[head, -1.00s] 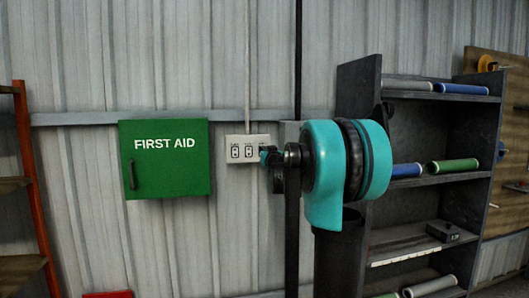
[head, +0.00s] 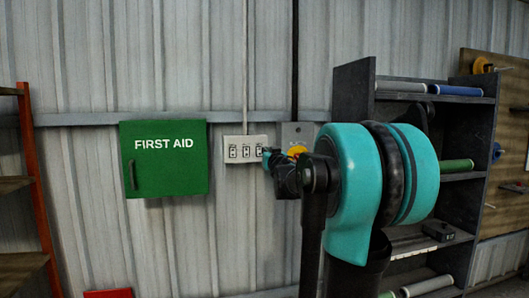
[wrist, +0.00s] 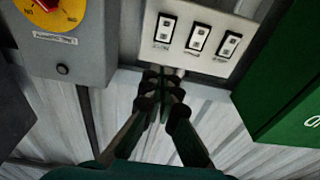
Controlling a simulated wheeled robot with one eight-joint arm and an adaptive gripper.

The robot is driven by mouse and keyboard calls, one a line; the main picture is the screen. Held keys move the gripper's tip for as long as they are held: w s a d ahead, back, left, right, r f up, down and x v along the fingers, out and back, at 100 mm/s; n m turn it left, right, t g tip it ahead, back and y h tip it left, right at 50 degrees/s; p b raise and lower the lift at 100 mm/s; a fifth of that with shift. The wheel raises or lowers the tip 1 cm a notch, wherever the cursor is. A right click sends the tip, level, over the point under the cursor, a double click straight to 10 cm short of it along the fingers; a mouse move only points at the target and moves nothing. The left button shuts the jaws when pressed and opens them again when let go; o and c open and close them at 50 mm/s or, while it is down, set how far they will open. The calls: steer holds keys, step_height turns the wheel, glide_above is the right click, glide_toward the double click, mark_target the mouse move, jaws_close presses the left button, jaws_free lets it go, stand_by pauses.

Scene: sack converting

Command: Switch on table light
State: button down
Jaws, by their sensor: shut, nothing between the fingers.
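A pale switch plate (head: 245,149) with three rocker switches is on the corrugated wall, right of the green first aid box. In the wrist view the plate (wrist: 196,60) is at the top, and its three switches (wrist: 197,38) show dark marks on white rockers. The small labels under them are too blurred to read, so I cannot tell which one is the table light or whether any is on. My gripper (wrist: 163,78) is shut and empty. Its fingertips show just below the plate's edge in the wrist view; I cannot tell whether they touch it.
The green first aid box (head: 165,180) is on the plate's other side. A dark shelf (head: 352,90) stands at the right.

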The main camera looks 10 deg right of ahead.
steer(key=shift+s+r, duration=0.15)
steer(key=shift+s, duration=1)
steer(key=shift+s+r, duration=0.15)
steer(key=shift+s, duration=1)
steer(key=s+d+f+m+g+h, duration=0.25)
steer(key=s+f, duration=0.35)
steer(key=f, duration=0.6)
steer(key=s+d+f+m+g+h, duration=0.15)
steer(key=s+f+g, duration=0.35)
steer(key=f, duration=0.7)
steer(key=s+a+f+n+g+y, duration=0.2)
steer(key=s+a+f+g, duration=0.2)
steer(key=s+f, duration=0.7)
steer(key=s+a+f+n+g+y, duration=0.2)
steer(key=s+a+f, duration=0.4)
steer(key=s+f, duration=0.6)
steer(key=shift+s+a+g, duration=0.3)
steer(key=shift+s+g, duration=0.55)
steer(key=shift+s, duration=0.3)
steer(key=c, duration=2.3)
jaws_free()
